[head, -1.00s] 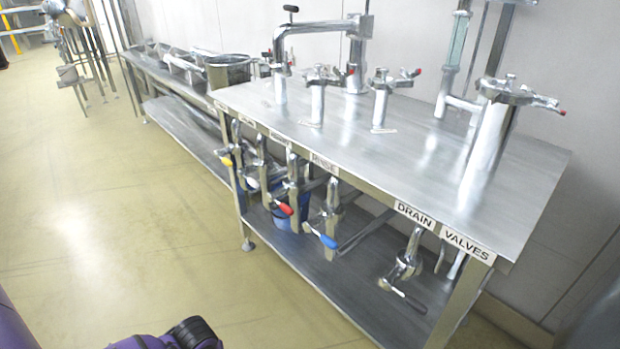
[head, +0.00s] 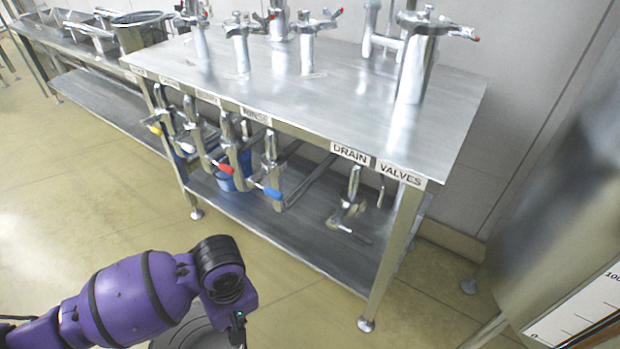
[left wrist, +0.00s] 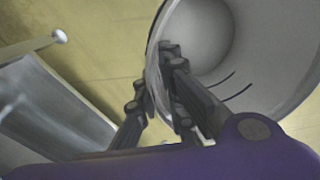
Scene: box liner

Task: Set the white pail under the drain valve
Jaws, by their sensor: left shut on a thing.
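The white pail (left wrist: 262,38) fills the upper right of the left wrist view, with its open mouth toward the camera. My left gripper (left wrist: 156,68) is shut on the pail's rim, one finger on each side of the wall. In the head view my purple left arm comes in from the lower left. The drain valve (head: 350,207) is a steel fitting with a dark handle, low under the table's right end, below the "DRAIN VALVES" label (head: 376,163). My right gripper is not in view.
The steel table (head: 330,85) has a lower shelf (head: 300,232) and a front right leg (head: 385,270). Valves with coloured handles hang along its front. A blue container (head: 236,176) stands on the shelf. A steel vessel (head: 560,220) is at right. Floor in front is clear.

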